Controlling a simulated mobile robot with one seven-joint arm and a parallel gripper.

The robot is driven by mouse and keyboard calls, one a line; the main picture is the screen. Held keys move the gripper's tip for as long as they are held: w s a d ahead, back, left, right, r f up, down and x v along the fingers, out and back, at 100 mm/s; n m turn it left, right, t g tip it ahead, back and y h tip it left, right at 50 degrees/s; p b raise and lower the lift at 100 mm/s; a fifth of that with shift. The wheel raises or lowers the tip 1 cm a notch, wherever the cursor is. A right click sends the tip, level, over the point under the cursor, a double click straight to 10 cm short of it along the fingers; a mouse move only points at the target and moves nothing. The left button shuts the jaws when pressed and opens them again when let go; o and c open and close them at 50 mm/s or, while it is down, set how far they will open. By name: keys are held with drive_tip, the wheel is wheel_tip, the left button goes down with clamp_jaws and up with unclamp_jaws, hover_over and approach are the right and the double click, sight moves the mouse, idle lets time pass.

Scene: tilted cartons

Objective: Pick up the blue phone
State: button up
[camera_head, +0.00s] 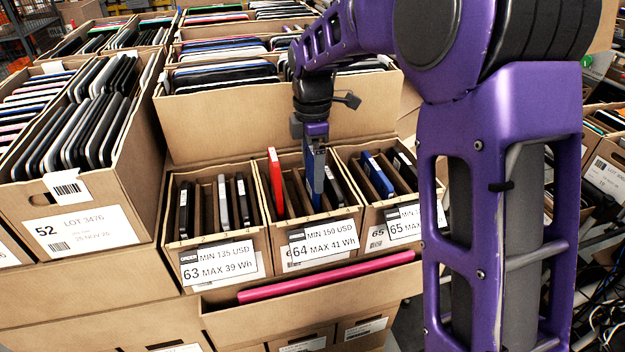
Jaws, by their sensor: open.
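A blue phone (318,182) stands on edge in the carton marked 64 (318,241), directly below my gripper (316,150). My gripper points down over this carton and is open. Its fingertips are close to the phone's top; I cannot tell whether they straddle or touch it. A second blue phone (377,175) stands tilted in the carton marked 65 (405,215), to the right. A red phone (276,182) sticks up at the left of carton 64.
Carton 63 (220,257) on the left holds several dark and grey phones. Dividers and carton walls stand close around my gripper. A tall cardboard flap (215,125) rises behind. A large carton marked 52 (75,215) is full of devices. A pink bar (325,278) lies in front.

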drive_tip(key=shift+f, duration=0.1)
drive_tip(key=shift+c, duration=0.2)
drive_tip(key=c, duration=1)
wheel_tip(320, 180, up, 10)
drive_tip(key=shift+r+p, duration=0.1)
drive_tip(key=shift+p, duration=0.95)
drive_tip(key=shift+c, duration=0.2)
drive_tip(key=shift+r+p, duration=0.75)
drive_tip(key=shift+p, duration=0.2)
wheel_tip(320, 180, up, 3)
drive_tip(key=p, duration=0.3)
drive_tip(key=shift+f, duration=0.1)
drive_tip(key=shift+s, duration=0.1)
